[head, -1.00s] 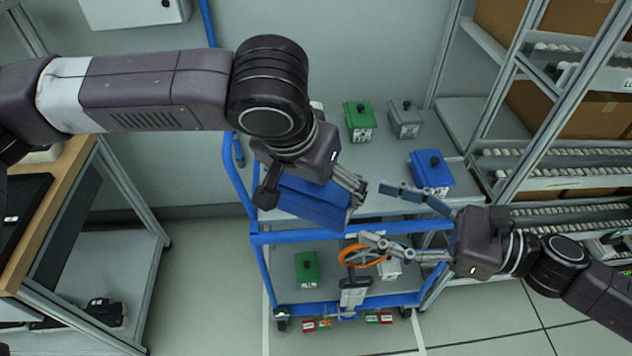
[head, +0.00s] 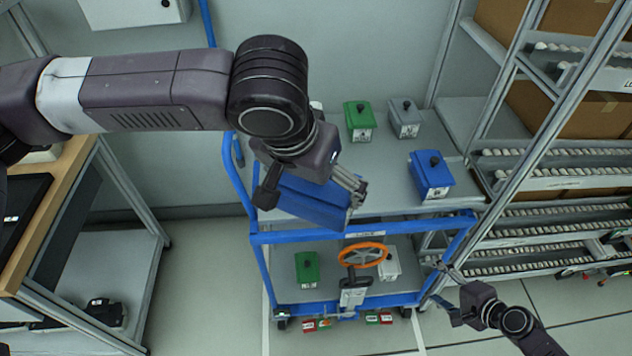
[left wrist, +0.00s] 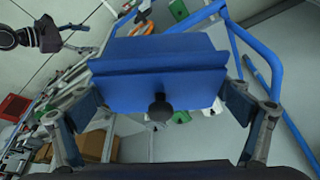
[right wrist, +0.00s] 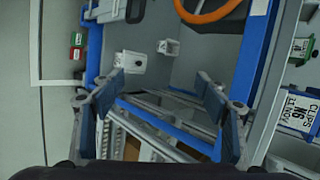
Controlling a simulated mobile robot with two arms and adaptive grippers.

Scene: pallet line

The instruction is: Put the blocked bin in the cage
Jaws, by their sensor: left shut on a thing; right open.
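My left gripper (head: 316,192) is shut on a blue lidded bin (head: 312,205), held tilted above the left part of the cart's upper deck. In the left wrist view the same bin (left wrist: 160,75) sits between both fingers, its black knob towards the camera. No label on it is readable. My right gripper (head: 441,284) is open and empty, low by the cart's right front corner; the right wrist view shows nothing between its fingers (right wrist: 160,85). I cannot make out which part is the cage; the blue-framed cart (head: 350,236) has a lower level behind an orange handwheel (head: 362,255).
A green bin (head: 358,120), a grey bin (head: 404,118) and another blue bin (head: 430,175) stand on the upper deck. Below are a green bin (head: 307,269) and a white bin (head: 389,264). A roller rack (head: 560,185) is right, a workbench (head: 60,190) left.

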